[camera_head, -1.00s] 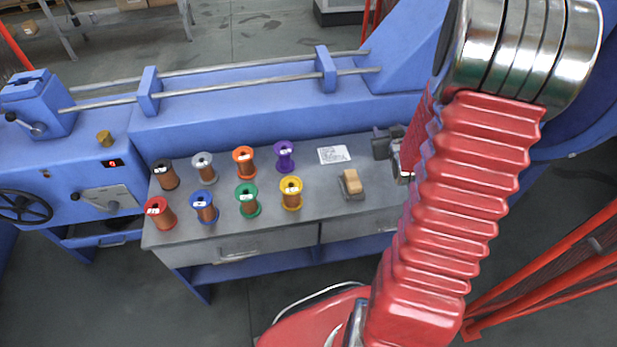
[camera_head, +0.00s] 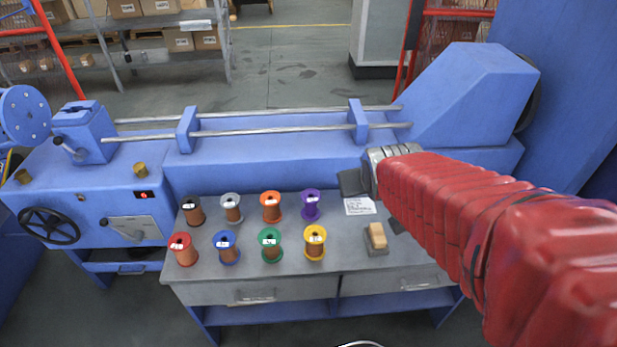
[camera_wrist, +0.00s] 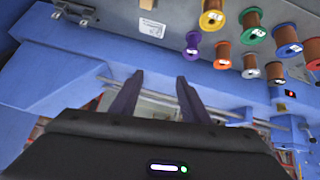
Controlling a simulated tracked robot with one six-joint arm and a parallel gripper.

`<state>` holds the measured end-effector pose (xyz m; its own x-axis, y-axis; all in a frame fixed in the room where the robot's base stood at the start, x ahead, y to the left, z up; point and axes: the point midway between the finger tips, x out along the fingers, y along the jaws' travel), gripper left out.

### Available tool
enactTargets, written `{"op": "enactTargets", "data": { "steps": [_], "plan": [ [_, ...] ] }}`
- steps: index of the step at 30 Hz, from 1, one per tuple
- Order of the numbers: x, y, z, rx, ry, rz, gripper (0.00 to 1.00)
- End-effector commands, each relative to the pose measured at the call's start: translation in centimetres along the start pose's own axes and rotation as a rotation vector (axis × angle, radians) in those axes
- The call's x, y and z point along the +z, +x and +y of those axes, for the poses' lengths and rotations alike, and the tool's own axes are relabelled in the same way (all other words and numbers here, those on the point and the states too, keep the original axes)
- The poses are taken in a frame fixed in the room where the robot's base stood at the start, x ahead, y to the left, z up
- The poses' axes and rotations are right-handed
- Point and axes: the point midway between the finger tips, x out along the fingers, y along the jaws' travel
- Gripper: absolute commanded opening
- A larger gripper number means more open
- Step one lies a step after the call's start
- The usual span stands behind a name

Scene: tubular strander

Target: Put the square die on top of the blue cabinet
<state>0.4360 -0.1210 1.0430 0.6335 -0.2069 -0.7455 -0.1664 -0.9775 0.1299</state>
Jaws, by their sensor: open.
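I cannot make out a clearly square die. Two small brass pieces, one (camera_head: 140,169) near the right edge and one (camera_head: 24,177) near the left, stand on the blue cabinet-like housing (camera_head: 75,195) at the left; their exact shape is too small to tell. My gripper (camera_head: 350,184) is over the back of the grey bench, near the white label. In the wrist view its two dark fingers (camera_wrist: 158,95) are apart with nothing between them.
Several wire spools (camera_head: 270,245) stand in two rows on the grey bench (camera_head: 345,260). A wooden-topped block (camera_head: 376,236) and a white label (camera_head: 359,205) lie at its right. Metal rods (camera_head: 260,131) run along the blue machine behind. The left housing has a handwheel (camera_head: 49,226).

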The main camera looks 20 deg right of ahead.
Motion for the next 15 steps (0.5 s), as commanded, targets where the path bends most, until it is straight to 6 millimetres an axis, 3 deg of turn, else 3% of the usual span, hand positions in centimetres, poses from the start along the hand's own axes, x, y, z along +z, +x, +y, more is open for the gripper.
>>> {"op": "enactTargets", "data": {
  "steps": [6,15],
  "plan": [
    [2.0,-5.5,-4.0,-0.072,-0.017,-0.069,0.42],
    [6.6,-12.5,-8.1,-0.175,-0.052,-0.179,0.42]
  ]
}}
